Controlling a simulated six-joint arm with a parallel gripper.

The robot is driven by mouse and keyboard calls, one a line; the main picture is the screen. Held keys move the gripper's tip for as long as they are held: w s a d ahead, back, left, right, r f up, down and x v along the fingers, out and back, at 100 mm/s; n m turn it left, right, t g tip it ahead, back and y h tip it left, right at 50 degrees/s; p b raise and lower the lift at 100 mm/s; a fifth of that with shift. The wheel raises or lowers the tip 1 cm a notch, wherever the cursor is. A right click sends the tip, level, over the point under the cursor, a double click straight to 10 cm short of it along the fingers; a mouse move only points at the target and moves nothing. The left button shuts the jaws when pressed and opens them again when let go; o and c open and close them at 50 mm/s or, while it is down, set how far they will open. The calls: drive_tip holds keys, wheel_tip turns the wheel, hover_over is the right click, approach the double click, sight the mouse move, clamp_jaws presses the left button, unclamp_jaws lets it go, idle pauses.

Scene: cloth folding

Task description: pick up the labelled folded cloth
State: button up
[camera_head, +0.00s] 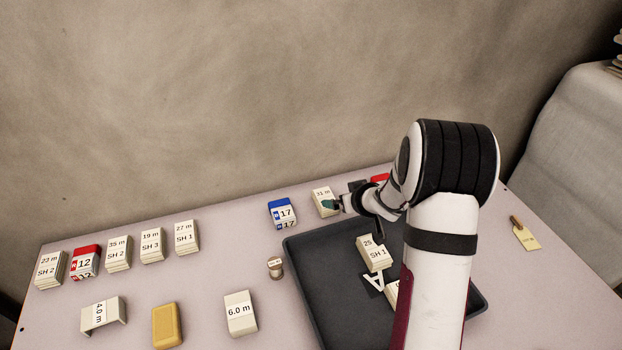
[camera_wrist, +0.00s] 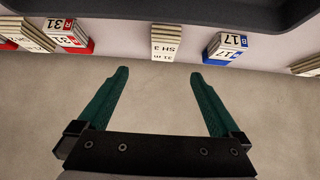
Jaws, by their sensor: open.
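My gripper (camera_head: 332,205) is at the far edge of the table, just in front of a pale folded cloth stack labelled 31 m (camera_head: 321,193) in the head view. In the wrist view my gripper's two green fingers (camera_wrist: 158,73) are wide apart with nothing between them. The same stack, reading SH 3 (camera_wrist: 165,43), lies beyond the fingertips, between their lines and apart from them. Other labelled folded stacks stand in a row at left, such as SH 1 (camera_head: 186,237) and 19 m SH 3 (camera_head: 152,245). Part of the 31 m stack is hidden by my gripper.
A dark tray (camera_head: 306,287) holds an SH 1 stack (camera_head: 374,253). A blue 17 block (camera_head: 282,211) and a red 31 block (camera_wrist: 66,36) flank the 31 m stack. A yellow block (camera_head: 167,326) and a small cylinder (camera_head: 275,267) lie left of the tray. A wall rises behind.

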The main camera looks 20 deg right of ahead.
approach(326, 197)
drive_tip(key=x, duration=0.4)
drive_tip(key=shift+s+d+f, duration=0.1)
drive_tip(key=shift+d+f, duration=0.15)
drive_tip(key=shift+f, duration=0.05)
drive_tip(key=x, duration=0.6)
drive_tip(key=shift+a+r, duration=0.2)
drive_tip(key=shift+a, duration=0.15)
drive_tip(key=c, duration=1.4)
